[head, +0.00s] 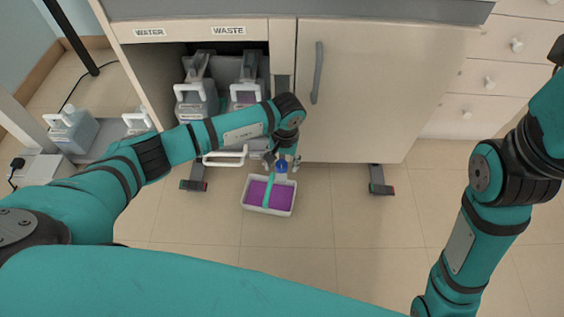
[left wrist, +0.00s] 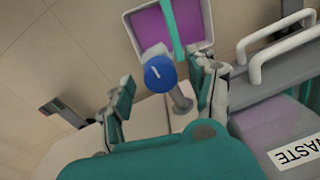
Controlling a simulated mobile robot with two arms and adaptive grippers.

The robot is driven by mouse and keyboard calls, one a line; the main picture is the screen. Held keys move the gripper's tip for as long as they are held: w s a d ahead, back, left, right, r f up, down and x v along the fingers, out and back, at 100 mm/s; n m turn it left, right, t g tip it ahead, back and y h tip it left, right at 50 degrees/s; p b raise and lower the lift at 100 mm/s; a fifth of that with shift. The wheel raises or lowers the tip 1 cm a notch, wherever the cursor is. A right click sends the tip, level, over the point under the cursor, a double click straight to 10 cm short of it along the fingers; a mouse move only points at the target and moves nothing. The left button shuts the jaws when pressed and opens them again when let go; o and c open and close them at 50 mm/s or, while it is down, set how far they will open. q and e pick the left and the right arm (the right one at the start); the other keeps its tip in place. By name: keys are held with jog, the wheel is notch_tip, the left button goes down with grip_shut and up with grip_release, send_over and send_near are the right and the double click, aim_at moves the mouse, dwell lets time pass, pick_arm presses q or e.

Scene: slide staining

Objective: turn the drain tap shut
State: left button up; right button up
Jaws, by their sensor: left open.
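The drain tap has a round blue knob (head: 281,166) with a small white mark. It also shows in the left wrist view (left wrist: 160,73), in front of a grey pipe stub (left wrist: 181,102). My left gripper (head: 283,162) is open at the tap, low in front of the cabinet. In the left wrist view its fingers (left wrist: 166,90) stand on either side of the knob, with gaps on both sides. A pale tray (head: 267,211) holding purple liquid lies on the floor below, with a teal strip across it. My right gripper is out of view.
Waste containers (head: 194,105) with white handles stand in the open cabinet bay marked WATER and WASTE. A closed cabinet door (head: 375,90) is to the right. A jug (head: 72,128) stands at left. The floor in front of the cabinet is clear around the tray.

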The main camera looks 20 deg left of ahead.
pick_arm(q)
jog(key=c, duration=1.1)
jog(key=shift+c, duration=0.2)
